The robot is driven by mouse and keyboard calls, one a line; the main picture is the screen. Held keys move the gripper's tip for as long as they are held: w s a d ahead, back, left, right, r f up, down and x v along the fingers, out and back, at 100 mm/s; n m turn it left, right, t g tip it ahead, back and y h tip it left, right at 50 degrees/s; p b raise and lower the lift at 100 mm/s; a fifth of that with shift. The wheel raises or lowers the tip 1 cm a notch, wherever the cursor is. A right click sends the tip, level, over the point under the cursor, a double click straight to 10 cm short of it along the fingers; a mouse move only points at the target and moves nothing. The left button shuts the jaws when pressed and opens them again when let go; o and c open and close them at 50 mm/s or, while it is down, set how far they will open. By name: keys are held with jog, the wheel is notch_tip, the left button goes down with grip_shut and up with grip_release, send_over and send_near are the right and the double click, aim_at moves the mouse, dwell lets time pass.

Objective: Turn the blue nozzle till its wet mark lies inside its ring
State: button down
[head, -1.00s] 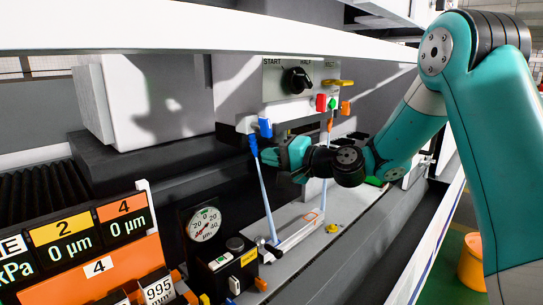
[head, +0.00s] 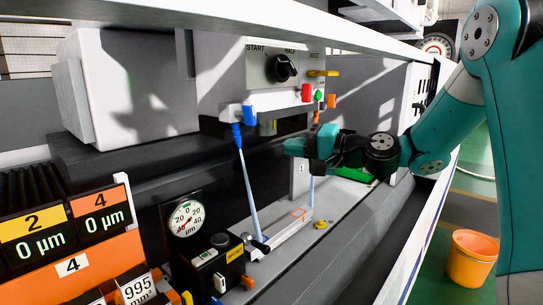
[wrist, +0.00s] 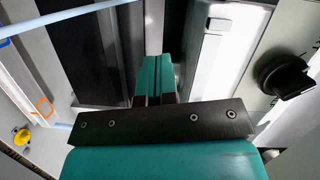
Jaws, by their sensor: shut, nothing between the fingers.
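The blue nozzle (head: 237,132) hangs below the machine's control housing, beside a blue block (head: 249,115). Its pale blue jet (head: 249,190) slants down to the near end of the light plate, where a dark fitting makes the wet mark hard to make out. An orange outlined ring (head: 301,213) lies farther along the plate; it also shows in the wrist view (wrist: 43,106). The jet's foot appears outside this ring. My gripper (head: 287,146) is shut and empty, to the right of the blue nozzle and apart from it. Its teal fingers (wrist: 154,80) show in the wrist view.
A black knob (head: 285,68) sits on the panel above my gripper. Red, green and orange parts (head: 319,97) are close above it. A second pale jet (head: 311,190) falls behind my gripper. A gauge (head: 186,218) and black box stand at the front left.

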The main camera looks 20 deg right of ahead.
jog(key=b+v, duration=0.1)
jog(key=v, duration=0.3)
jog(key=s+a+f+n+g+h, duration=0.1)
jog(key=s+a+f+n+g, duration=0.25)
jog(key=s+a, duration=0.35)
jog(key=s+a+f+n+g+h, duration=0.1)
jog(key=s+a+f+n+g, duration=0.1)
jog(key=s+a+n+g, duration=0.45)
jog(key=s+f+n+g+h, duration=0.1)
jog(key=s+f+n+h, duration=0.1)
jog(key=s, duration=0.4)
jog(key=s+a+f+n+g+h, duration=0.1)
jog(key=s+f+n+g+h, duration=0.1)
jog(key=s, duration=0.5)
jog(key=shift+a+f+h, duration=0.25)
jog(key=shift+f+h, duration=0.35)
jog(key=shift+f, duration=0.1)
